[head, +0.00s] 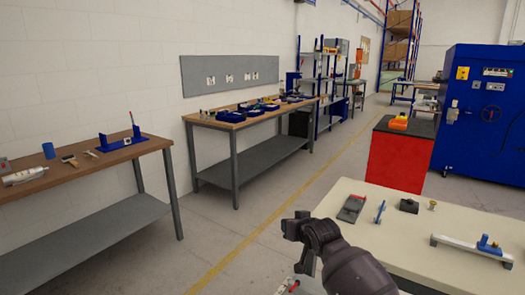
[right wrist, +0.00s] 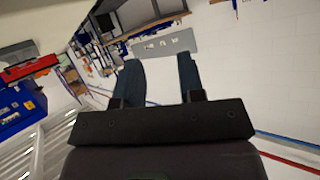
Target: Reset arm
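My right gripper (right wrist: 158,62) shows in the right wrist view with its two dark fingers well apart and nothing between them. It is open and away from any surface, with the room seen tilted behind it. In the head view, a dark jointed part of one of my arms rises from the bottom edge, in front of the pale table (head: 468,194). My left gripper is not identifiable in either view.
The pale table at the right holds a blue-and-white fixture (head: 470,246) and several small parts. A red cabinet (head: 397,160) and a blue machine (head: 485,115) stand behind it. Wooden workbenches (head: 238,118) line the left wall. The floor (head: 215,225) between is clear.

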